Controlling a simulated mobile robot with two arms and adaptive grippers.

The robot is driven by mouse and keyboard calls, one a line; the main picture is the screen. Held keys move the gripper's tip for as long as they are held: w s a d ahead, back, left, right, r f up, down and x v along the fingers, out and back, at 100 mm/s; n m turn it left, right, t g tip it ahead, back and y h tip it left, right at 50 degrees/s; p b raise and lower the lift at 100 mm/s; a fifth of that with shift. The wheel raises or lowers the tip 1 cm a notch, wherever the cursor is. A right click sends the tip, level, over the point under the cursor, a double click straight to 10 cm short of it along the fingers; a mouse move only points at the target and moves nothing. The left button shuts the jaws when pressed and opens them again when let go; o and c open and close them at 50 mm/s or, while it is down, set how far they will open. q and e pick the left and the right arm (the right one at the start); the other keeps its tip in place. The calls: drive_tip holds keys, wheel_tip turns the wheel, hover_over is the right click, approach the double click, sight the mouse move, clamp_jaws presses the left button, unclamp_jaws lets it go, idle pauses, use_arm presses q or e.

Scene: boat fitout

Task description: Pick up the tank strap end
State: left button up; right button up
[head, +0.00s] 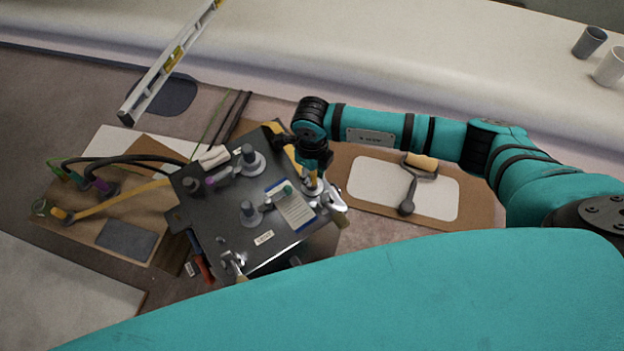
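A dark grey tank (215,225) stands in the middle of the head view. More tan strap (284,138) shows at the tank's upper right edge, partly hidden by my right arm. My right gripper (328,196) points down at the tank's right edge, close to metal hardware and tan strap pieces. I cannot tell whether it touches or holds them. My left gripper is not in view.
A roller (410,183) lies on a board at right. A spirit level (168,65) and two cups (589,42) are farther back.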

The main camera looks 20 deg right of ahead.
clamp_jaws()
wheel_tip(320, 180, up, 10)
drive_tip(key=shift+r, duration=0.1)
idle(0.4)
